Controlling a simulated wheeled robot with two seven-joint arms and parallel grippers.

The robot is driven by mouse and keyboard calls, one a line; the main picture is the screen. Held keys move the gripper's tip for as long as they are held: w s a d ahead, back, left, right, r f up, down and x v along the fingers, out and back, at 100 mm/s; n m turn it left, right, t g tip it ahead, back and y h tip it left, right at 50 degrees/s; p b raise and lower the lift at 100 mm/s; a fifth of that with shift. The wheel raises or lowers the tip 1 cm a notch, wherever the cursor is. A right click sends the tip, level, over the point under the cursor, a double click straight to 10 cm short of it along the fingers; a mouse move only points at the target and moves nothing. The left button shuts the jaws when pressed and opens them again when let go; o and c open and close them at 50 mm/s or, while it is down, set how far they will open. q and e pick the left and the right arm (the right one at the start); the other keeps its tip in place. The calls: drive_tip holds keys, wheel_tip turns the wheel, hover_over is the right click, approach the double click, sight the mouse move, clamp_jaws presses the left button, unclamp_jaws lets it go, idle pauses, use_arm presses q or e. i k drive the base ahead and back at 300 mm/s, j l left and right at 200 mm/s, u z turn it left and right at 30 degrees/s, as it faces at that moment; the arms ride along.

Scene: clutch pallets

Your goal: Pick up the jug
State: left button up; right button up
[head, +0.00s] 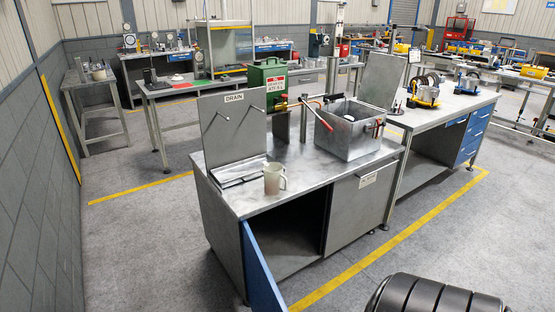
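The jug (272,180) is a pale beige-grey pitcher with its handle on the right. It stands upright on the grey metal workbench (310,165), close to the front left edge. It is just right of the slotted drain tray at the foot of the upright panel marked DRAIN (234,125). Nothing touches the jug from above. Neither of my grippers shows in the head view.
A metal tank (349,143) with a red-handled lever stands right of the jug on the bench. A green unit (268,84) stands behind. A blue cabinet door (262,270) hangs open below the jug. A dark ribbed shape (435,296) fills the bottom right. Floor at left is clear.

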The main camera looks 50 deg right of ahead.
sight(273, 176)
drive_tip(key=l, duration=2.4)
drive_tip(key=i+u, duration=0.05)
drive_tip(key=i, duration=0.05)
